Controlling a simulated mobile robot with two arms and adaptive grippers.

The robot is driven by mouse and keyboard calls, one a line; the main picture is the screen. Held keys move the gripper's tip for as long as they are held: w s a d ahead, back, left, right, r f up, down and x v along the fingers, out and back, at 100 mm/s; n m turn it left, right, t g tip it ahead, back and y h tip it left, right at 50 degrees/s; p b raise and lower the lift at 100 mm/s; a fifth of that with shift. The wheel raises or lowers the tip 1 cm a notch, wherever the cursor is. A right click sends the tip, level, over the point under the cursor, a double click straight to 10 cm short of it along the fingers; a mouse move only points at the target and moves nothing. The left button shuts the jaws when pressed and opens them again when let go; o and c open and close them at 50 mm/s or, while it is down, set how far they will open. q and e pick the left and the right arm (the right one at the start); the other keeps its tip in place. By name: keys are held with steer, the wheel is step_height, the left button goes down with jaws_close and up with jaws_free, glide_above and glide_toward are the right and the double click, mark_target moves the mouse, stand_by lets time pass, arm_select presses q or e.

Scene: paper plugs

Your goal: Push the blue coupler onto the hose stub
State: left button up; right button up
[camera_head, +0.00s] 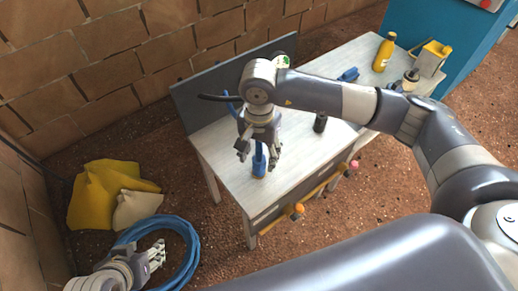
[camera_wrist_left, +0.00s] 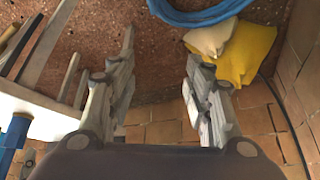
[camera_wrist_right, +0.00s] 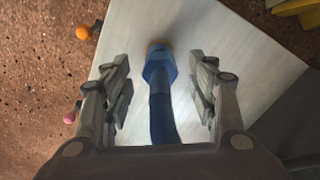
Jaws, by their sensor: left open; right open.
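The blue coupler (camera_head: 259,162) is upright near the front left corner of the table, with a tan ring at its lower end. In the right wrist view the blue coupler (camera_wrist_right: 158,70) and the blue length (camera_wrist_right: 162,118) running from it lie between the fingers of my right gripper (camera_wrist_right: 160,82). These fingers are open, with gaps on both sides. I cannot tell the hose stub apart from the coupler. My left gripper (camera_head: 158,255) is open and empty, low beside the table, near the coiled blue hose (camera_head: 185,232).
The table (camera_head: 215,150) has a grey back panel (camera_head: 190,108). A black cylinder (camera_head: 320,122), a blue object (camera_head: 348,74) and a yellow bottle (camera_head: 384,52) stand on it. Orange and pink knobs (camera_head: 298,210) stick out at its front.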

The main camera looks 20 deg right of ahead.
steer(key=shift+r+p, duration=0.35)
steer(key=shift+r, duration=0.3)
arm_select(q)
steer(key=s, duration=0.1)
steer(key=s+g, duration=0.1)
steer(key=s+a+f+g, duration=0.1)
steer(key=s, duration=0.1)
steer(key=shift+y, duration=0.3)
arm_select(e)
steer(key=shift+r, duration=0.2)
step_height(320, 180, up, 12)
steer(key=shift+f, duration=0.2)
arm_select(q)
steer(key=shift+s+f, duration=0.1)
arm_select(e)
steer(key=shift+s, duration=0.1)
